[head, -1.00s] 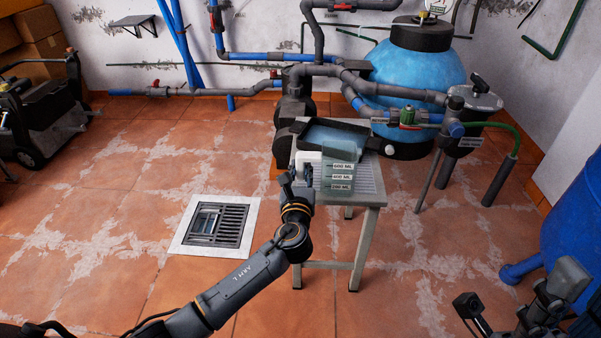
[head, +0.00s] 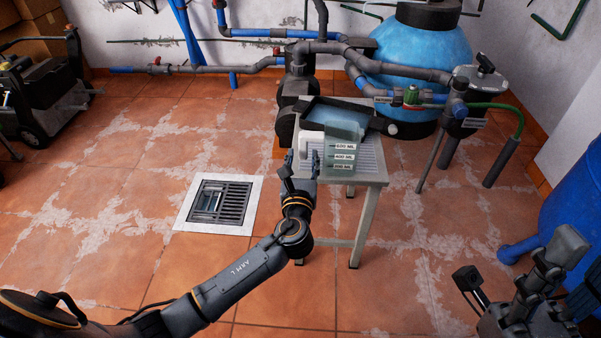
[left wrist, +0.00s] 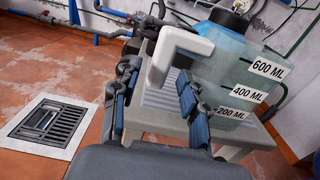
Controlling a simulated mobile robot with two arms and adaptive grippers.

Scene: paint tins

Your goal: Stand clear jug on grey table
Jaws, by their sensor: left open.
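The clear jug (head: 343,157), marked 200, 400 and 600 ML, stands upright on the grey table (head: 371,172) in the head view. Its white handle (left wrist: 168,52) faces my left gripper. My left gripper (head: 303,166) is open at the table's near left side, beside the handle. In the left wrist view its two fingers (left wrist: 155,98) are spread apart, with the handle ahead of and partly between them. They do not look closed on it. My right gripper (head: 515,268) is at the lower right of the head view, far from the jug; its jaw state is unclear.
A dark tray-like object (head: 322,112) is behind the jug. Pipes and a blue tank (head: 420,58) stand behind the table. A floor drain (head: 218,203) is at the left. A blue barrel (head: 575,208) is at the right. The floor left of the table is clear.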

